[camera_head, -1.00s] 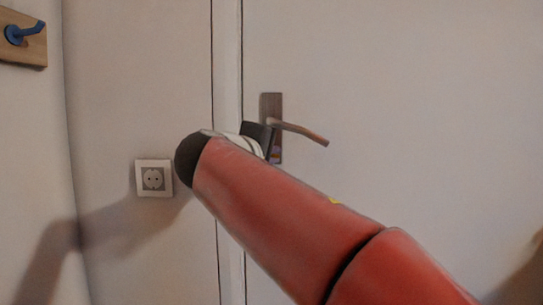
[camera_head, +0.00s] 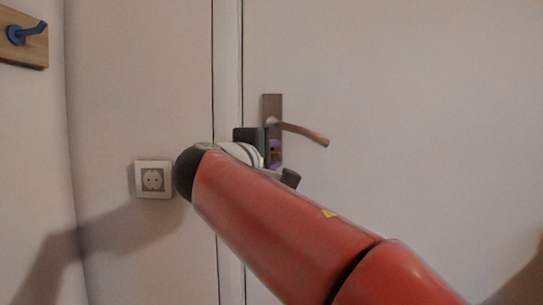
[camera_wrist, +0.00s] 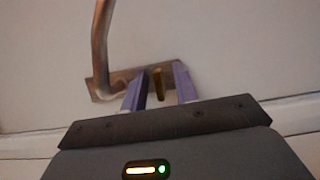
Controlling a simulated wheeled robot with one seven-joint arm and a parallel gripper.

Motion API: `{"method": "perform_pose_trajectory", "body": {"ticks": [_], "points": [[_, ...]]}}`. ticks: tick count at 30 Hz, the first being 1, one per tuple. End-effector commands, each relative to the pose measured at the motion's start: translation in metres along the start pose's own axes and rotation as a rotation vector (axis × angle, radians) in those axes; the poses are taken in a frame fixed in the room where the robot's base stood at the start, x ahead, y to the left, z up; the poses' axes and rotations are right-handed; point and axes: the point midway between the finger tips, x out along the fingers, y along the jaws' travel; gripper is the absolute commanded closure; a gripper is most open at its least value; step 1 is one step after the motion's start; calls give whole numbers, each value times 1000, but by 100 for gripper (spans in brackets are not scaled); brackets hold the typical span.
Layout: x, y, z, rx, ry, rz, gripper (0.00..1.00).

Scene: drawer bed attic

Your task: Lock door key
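The white door (camera_head: 400,220) fills the middle and right of the head view and looks shut. Its metal lock plate (camera_head: 272,105) carries a lever handle (camera_head: 305,133). A brass key (camera_wrist: 158,84) sticks out from the plate in the wrist view. My gripper (camera_wrist: 160,82) has its two purple fingers spread, one on each side of the key. Gaps show between the key and both fingers. In the head view, my gripper is in front of the lower part of the plate, partly hidden by my wrist. The key cannot be clearly made out there.
The lever handle (camera_wrist: 101,45) passes close to the left finger in the wrist view. A wall socket (camera_head: 153,179) is left of the door frame (camera_head: 228,60). A blue hook (camera_head: 25,32) on a wooden board is at the upper left. Open wall and door surround these.

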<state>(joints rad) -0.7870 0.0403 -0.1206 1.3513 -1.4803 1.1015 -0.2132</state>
Motion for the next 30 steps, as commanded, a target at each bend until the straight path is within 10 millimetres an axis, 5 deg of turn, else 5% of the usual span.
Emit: {"method": "perform_pose_trajectory", "body": {"ticks": [16, 30], "points": [[-72, 0, -1, -1, 2, 0, 71], [-74, -3, 6, 4, -5, -20, 71]]}}
